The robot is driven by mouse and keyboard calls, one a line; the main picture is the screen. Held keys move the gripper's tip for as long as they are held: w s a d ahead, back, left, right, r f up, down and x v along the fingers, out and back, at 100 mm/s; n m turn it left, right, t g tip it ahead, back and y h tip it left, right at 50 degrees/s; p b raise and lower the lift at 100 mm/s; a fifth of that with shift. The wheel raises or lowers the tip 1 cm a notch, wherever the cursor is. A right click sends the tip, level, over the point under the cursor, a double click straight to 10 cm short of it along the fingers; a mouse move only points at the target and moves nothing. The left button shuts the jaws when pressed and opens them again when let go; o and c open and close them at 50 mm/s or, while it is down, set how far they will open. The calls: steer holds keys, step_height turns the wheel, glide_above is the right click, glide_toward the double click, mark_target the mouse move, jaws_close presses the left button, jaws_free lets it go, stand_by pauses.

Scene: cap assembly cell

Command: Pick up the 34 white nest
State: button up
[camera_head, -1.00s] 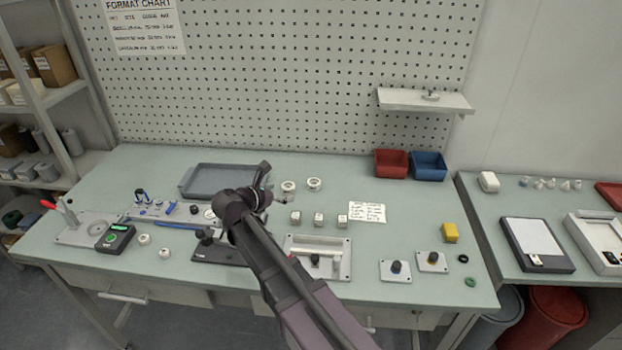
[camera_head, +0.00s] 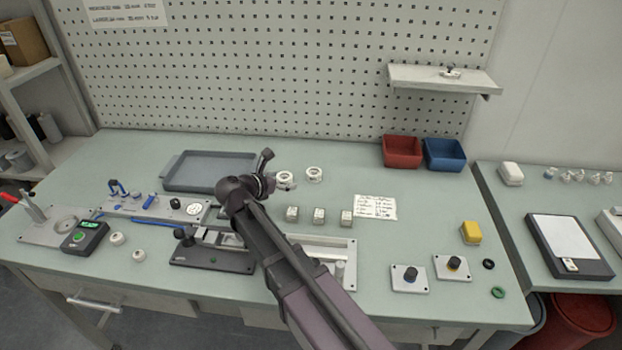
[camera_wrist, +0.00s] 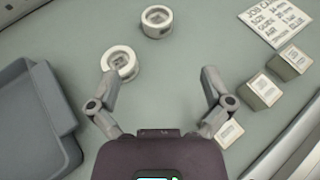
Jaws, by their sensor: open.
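Two round white nests, each a ring with a hole, stand on the bench; I cannot read which one is 34. The nearer nest (camera_head: 284,181) is partly behind my gripper; it also shows in the wrist view (camera_wrist: 120,61), where my left finger overlaps its edge. The farther nest (camera_head: 314,175) stands to its right, and in the wrist view it is at the top (camera_wrist: 157,21). My gripper (camera_wrist: 162,82) is open and empty, fingers wide apart, with bare bench between them. In the head view my gripper (camera_head: 268,172) is beside the nearer nest.
A grey tray (camera_head: 210,184) lies left of the gripper. Several small labelled blocks (camera_head: 319,216) stand to the right, near a job card (camera_head: 375,207). Red (camera_head: 402,152) and blue (camera_head: 445,155) bins stand at the back. Bare bench lies between the nests and bins.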

mark_target(309, 175)
steer(key=shift+w+f, duration=0.25)
steer(key=shift+f, duration=0.15)
steer(key=shift+w+d+f+b, duration=0.3)
steer(key=shift+w+b, duration=0.15)
steer(key=shift+b, duration=0.05)
steer(key=b+x, duration=0.2)
steer(key=x, duration=0.5)
steer(key=shift+w+d+b, duration=0.1)
steer(key=shift+b, duration=0.2)
steer(key=shift+f+b+x, duration=0.2)
steer(key=shift+b+x, duration=0.95)
steer(key=shift+x, duration=1.45)
